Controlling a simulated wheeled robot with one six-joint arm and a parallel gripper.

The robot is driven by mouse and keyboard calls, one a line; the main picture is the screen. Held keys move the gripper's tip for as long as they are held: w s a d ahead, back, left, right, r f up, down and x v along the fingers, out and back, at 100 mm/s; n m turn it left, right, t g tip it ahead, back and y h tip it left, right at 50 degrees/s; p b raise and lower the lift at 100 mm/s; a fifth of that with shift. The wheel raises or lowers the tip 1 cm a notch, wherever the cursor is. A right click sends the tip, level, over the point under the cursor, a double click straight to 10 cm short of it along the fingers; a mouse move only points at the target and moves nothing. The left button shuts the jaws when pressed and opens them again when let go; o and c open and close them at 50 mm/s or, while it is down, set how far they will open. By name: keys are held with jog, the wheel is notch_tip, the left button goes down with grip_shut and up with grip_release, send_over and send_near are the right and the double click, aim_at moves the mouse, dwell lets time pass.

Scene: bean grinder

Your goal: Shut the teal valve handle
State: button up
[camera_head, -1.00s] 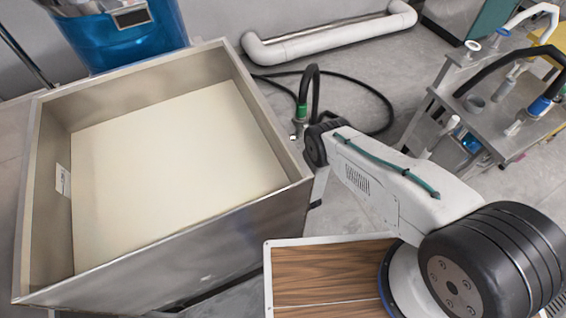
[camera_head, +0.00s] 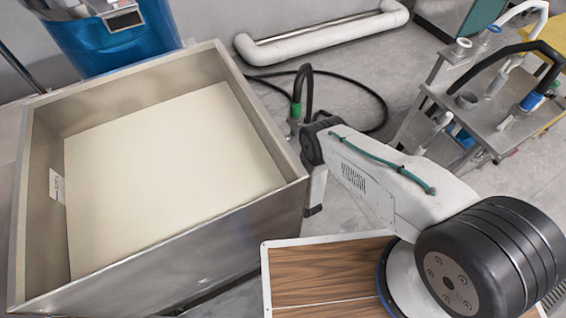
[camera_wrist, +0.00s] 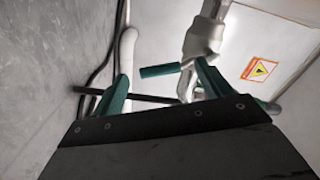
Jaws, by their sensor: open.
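The teal valve handle (camera_wrist: 160,71) is a short bar in the wrist view, joined at its right end to a grey metal valve on a pipe (camera_wrist: 203,38). My gripper (camera_wrist: 163,76) has two green fingers spread apart. In the picture, the handle lies between the fingertips, with its right end close to the right finger. I cannot tell whether that finger touches it. Nothing is held. In the head view, the handle and my gripper are hidden behind the large steel bin.
The open steel bin (camera_head: 255,215) stands left of my arm in the head view. Metal tables (camera_head: 510,120) with hoses stand at right. In the wrist view, a panel with a warning label (camera_wrist: 259,69) is at right, and a dark bar (camera_wrist: 150,99) crosses near the fingers.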

jog(key=shift+v, duration=2.3)
